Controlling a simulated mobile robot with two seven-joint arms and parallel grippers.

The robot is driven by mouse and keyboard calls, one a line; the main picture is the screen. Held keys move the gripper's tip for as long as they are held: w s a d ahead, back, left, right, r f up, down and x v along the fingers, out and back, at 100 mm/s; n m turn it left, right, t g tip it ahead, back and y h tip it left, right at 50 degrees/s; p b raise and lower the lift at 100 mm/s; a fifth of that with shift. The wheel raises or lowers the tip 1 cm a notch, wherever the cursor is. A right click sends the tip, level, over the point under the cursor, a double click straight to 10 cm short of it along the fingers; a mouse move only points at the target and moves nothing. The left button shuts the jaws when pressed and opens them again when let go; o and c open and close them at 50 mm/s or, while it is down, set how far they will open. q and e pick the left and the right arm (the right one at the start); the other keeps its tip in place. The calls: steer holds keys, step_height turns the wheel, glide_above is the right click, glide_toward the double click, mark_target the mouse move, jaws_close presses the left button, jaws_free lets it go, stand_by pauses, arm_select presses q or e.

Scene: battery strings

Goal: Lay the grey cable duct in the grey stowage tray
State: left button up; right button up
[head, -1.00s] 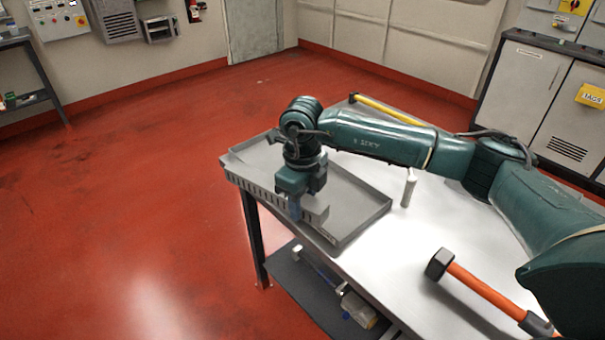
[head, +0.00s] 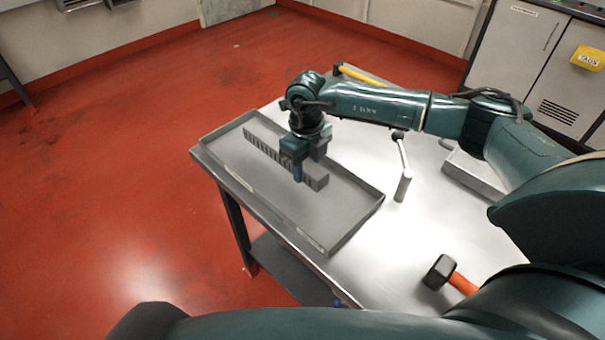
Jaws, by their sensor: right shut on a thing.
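The grey cable duct (head: 262,141), a long bar with a slotted side, is over the floor of the grey stowage tray (head: 345,226), inside its rim in the head view. I cannot tell whether it rests on the tray floor or is held just above it. My right gripper (head: 299,172) points down and is shut on the duct near its near end, hiding part of it. The tray lies on the table's left part. My left gripper is out of view.
A grey box-like thing (head: 470,172) lies to the right, partly behind my arm.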

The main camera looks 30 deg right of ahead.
mark_target(306, 188)
steer(key=shift+f, duration=2.15)
steer(key=o, duration=1.1)
steer(key=shift+f, duration=0.1)
steer(key=shift+c, duration=0.2)
step_height(306, 188, up, 12)
steer(key=shift+r, duration=0.15)
